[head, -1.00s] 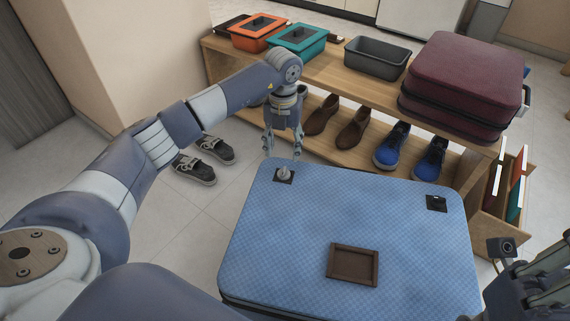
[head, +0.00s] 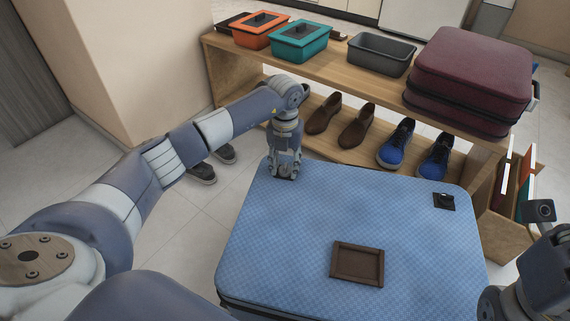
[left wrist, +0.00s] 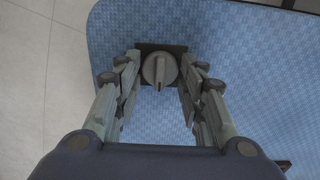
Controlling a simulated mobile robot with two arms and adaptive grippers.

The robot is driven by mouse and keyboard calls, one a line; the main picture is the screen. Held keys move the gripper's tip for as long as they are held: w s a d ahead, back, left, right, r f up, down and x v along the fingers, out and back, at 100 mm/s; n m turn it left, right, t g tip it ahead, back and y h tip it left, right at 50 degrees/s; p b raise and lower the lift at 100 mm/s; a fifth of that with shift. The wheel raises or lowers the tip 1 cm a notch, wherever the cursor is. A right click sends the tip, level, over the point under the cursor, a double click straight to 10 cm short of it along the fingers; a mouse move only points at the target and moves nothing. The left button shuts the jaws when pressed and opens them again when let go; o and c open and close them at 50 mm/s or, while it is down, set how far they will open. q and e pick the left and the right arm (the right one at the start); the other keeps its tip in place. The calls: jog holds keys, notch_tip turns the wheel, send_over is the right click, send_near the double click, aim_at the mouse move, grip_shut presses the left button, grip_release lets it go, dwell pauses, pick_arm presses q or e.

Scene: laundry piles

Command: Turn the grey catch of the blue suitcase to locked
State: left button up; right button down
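The blue suitcase (head: 310,220) lies flat in front of me. Its grey catch (left wrist: 159,69) is a round knob with a narrow raised bar on a dark square plate, near the suitcase's far left corner. In the left wrist view the bar runs up and down the picture. My left gripper (head: 285,172) is down over this catch and hides it in the head view. In the left wrist view its fingers stand open on both sides of the knob, with gaps beside it. My right arm's end (head: 545,270) is partly in view at the right edge; its fingers are unclear.
A black catch (head: 444,201) and a brown frame (head: 357,264) are on the suitcase lid. Behind stands a wooden bench (head: 345,82) with orange and teal boxes, a grey bin (head: 372,54) and a maroon suitcase (head: 470,75). Shoes sit below it.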

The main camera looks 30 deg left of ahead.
pick_arm(q)
jog(key=c, duration=0.4)
